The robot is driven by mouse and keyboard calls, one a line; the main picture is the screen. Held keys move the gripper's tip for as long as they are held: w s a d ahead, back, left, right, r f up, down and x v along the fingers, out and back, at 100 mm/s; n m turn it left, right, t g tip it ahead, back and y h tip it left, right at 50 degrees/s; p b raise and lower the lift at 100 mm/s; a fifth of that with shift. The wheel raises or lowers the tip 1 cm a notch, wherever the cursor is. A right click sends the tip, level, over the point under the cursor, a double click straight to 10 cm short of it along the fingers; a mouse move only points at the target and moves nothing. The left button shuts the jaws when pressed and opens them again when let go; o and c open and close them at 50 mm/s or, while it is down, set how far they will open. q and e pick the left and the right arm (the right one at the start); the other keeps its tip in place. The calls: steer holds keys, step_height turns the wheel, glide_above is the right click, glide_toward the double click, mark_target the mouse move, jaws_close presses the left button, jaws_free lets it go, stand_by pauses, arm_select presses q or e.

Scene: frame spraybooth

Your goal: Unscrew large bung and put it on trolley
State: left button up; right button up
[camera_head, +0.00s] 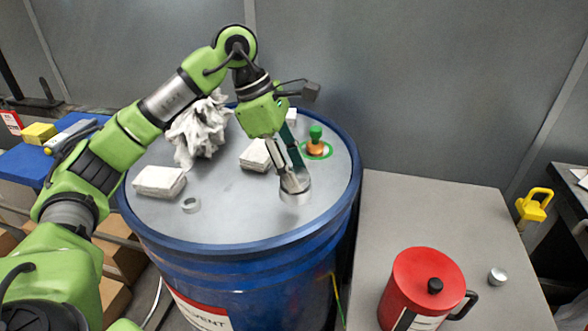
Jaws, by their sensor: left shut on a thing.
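A large blue drum (235,262) with a grey metal lid (235,215) stands in the middle. My left gripper (292,176) reaches down over the right part of the lid and is shut on the large bung (295,192), a round silvery piece. I cannot tell whether the bung is seated in the lid or just above it. The gripper's fingers hide part of it. The trolley (400,215), with a flat grey top, stands right of the drum. My right gripper is not in view.
On the lid are white rags (198,130), white folded pads (159,182), a grey ring (191,205) and a green-topped orange fitting (316,142). The trolley bears a red can (418,285) and a small silvery cap (497,276). Its back-left area is clear.

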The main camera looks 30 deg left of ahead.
mark_target(304, 175)
arm_select(q)
steer(key=shift+r, duration=0.15)
steer(key=shift+r+p, duration=1.25)
steer(key=shift+r, duration=0.1)
steer(key=shift+r+p, duration=0.3)
steer(key=shift+r, duration=0.35)
steer(key=shift+f, duration=0.1)
